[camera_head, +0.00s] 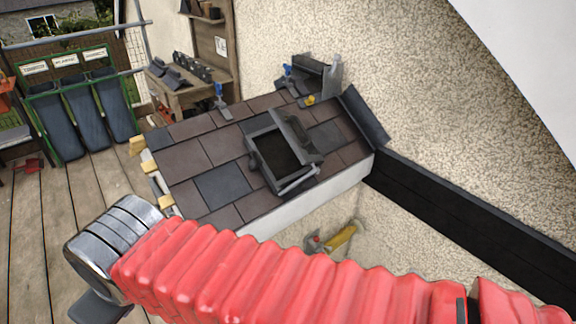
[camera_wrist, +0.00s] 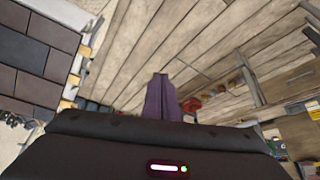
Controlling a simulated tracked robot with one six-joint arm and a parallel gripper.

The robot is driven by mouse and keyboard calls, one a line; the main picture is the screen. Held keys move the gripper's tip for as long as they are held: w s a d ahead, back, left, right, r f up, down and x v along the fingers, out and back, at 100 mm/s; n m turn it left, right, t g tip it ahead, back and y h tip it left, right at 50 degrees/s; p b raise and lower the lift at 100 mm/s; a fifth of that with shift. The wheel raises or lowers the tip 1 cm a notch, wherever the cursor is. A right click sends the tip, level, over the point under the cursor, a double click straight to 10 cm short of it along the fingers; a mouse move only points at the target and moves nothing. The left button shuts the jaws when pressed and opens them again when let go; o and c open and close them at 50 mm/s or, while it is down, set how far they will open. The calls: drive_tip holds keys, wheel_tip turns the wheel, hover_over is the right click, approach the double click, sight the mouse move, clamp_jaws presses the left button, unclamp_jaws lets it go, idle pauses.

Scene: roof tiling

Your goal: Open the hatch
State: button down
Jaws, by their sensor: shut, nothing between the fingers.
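The hatch (camera_head: 252,158) is a dark grey rectangular frame set in the tiled roof (camera_head: 200,150) in the head view. Its middle looks black, and a grey panel stands along its upper right side. A light grey bar (camera_head: 299,180) lies at its lower right edge. Whether the panel is a raised lid I cannot tell. My gripper shows in the wrist view (camera_wrist: 161,82), its fingers together and empty, pointing over the wooden deck. In the head view my wrist is at lower left, well away from the hatch. The hatch is not visible in the wrist view.
A green rack (camera_head: 70,108) with dark panels stands at left. A wooden bench (camera_head: 190,93) with tiles is behind the roof. Blue-handled tools (camera_head: 222,103) lie along the roof's top. A yellow-handled tool (camera_head: 341,236) is below the roof edge. The deck (camera_head: 45,225) has free room at left.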

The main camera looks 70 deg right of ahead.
drive_tip(key=d+f+n+g+h, duration=0.2)
drive_tip(key=d+f+h, duration=0.1)
drive_tip(key=d, duration=1.2)
drive_tip(key=d+f+n+g+h, duration=0.3)
drive_tip(key=d+h, duration=0.3)
drive_tip(key=d, duration=1)
drive_tip(key=d+f+n+g+h, duration=0.3)
drive_tip(key=d+h, duration=0.1)
drive_tip(key=d, duration=1.1)
drive_tip(key=shift+d, duration=0.3)
drive_tip(key=s+d+f, duration=0.1)
drive_tip(key=s+d, duration=0.3)
drive_tip(key=d, duration=0.6)
drive_tip(key=shift+s+d, duration=0.25)
drive_tip(key=shift+s, duration=0.05)
